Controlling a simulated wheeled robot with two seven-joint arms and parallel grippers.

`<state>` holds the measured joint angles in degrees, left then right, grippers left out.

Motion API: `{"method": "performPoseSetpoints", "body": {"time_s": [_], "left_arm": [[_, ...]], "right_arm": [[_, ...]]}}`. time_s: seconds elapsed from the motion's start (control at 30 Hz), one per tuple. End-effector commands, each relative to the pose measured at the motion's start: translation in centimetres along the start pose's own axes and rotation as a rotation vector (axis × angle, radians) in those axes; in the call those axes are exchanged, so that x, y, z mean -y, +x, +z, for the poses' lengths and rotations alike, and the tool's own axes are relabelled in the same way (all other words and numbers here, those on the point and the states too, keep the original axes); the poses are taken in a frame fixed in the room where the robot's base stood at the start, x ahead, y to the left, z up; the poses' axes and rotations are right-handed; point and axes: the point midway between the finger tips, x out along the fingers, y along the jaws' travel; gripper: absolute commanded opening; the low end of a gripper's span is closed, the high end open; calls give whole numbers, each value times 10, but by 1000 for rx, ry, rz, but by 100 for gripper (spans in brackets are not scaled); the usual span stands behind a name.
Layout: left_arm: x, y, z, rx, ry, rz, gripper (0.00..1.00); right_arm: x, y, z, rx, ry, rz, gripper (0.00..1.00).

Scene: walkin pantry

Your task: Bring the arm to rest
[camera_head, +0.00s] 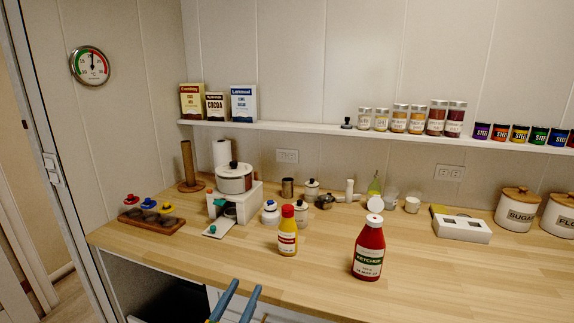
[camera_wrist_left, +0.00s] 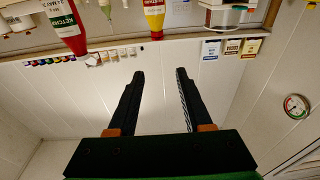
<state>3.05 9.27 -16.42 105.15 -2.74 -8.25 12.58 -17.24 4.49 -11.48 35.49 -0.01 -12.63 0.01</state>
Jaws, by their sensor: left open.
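My left gripper (camera_head: 236,302) shows at the bottom edge of the head view, in front of the counter's front edge. Its two blue fingers are apart with nothing between them. In the left wrist view the fingers (camera_wrist_left: 158,75) are also spread and empty, with the wall and shelf behind them. My right gripper is not in either view.
A wooden counter (camera_head: 200,256) holds a ketchup bottle (camera_head: 368,248), a yellow bottle with red cap (camera_head: 288,232), a white pot (camera_head: 234,180), jars and canisters (camera_head: 518,210). A wall shelf (camera_head: 310,130) carries boxes and jars. The counter's front middle is clear.

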Motion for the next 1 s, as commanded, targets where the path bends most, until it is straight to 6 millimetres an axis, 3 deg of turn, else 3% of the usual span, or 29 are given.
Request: {"method": "performPoseSetpoints", "body": {"time_s": [0.27,0.47,0.57,0.67,0.77,0.8,0.87,0.9,1.0], "left_arm": [[8,-10,62,152,-1,-29,50],[15,-37,137,346,-1,-59,50],[19,-62,185,475,-1,-75,50],[20,-103,242,638,-3,-92,50],[18,-170,306,856,-8,-105,50],[15,-205,332,955,-10,-108,50],[9,-261,363,1103,-16,-110,50],[5,-298,379,1196,-19,-109,50],[-7,-381,402,1393,-29,-101,50]], "right_arm": [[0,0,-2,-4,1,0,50],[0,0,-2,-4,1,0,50],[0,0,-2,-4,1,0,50],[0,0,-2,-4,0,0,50],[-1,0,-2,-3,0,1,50],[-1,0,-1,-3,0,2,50],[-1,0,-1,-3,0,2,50],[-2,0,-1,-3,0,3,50],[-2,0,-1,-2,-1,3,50]]}}
